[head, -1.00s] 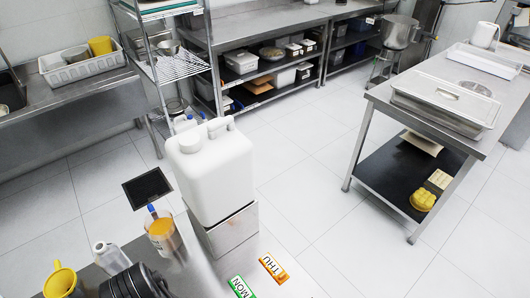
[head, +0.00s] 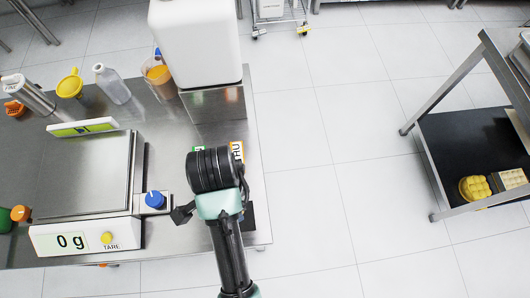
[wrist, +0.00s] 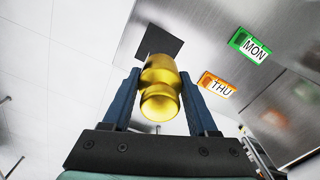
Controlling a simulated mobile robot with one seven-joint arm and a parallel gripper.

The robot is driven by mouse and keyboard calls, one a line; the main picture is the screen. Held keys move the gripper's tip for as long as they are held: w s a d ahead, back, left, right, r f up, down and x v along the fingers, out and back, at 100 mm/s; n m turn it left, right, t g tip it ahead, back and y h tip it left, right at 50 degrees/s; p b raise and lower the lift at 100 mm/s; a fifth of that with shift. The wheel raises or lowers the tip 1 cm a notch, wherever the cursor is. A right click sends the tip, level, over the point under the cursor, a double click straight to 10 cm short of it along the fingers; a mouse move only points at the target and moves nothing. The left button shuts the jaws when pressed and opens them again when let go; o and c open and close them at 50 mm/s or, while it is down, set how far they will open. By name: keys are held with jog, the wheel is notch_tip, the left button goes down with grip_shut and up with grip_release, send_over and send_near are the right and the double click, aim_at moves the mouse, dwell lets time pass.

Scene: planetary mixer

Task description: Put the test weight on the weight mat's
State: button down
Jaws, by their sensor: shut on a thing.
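The test weight (wrist: 161,95) is a shiny gold, knobbed piece in the wrist view. My gripper (wrist: 160,88) is shut on it, with one dark finger on each side. In the head view my gripper is hidden behind my own wrist. A dark square mat (wrist: 162,42), which looks like the weight mat, lies on the steel counter behind the weight. Its edge also shows in the head view (head: 249,218), beside my arm near the counter's right edge. The weight appears held above the counter; its height cannot be told.
A scale (head: 85,175) reading 0 g stands left of my arm. A white jug (head: 196,42) stands on a metal block (head: 214,103) behind. Green MON (wrist: 249,45) and orange THU (wrist: 217,85) labels lie near the mat.

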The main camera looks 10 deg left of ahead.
jog(key=shift+d+f, duration=0.15)
notch_tip(320, 180, down, 5)
jog(key=shift+s+p, duration=0.1)
jog(key=shift+p, duration=0.2)
jog(key=shift+f, duration=2.35)
jog(key=shift+f, duration=0.2)
jog(key=shift+c, duration=0.9)
grip_release()
notch_tip(320, 180, up, 12)
jog(key=shift+r, duration=0.2)
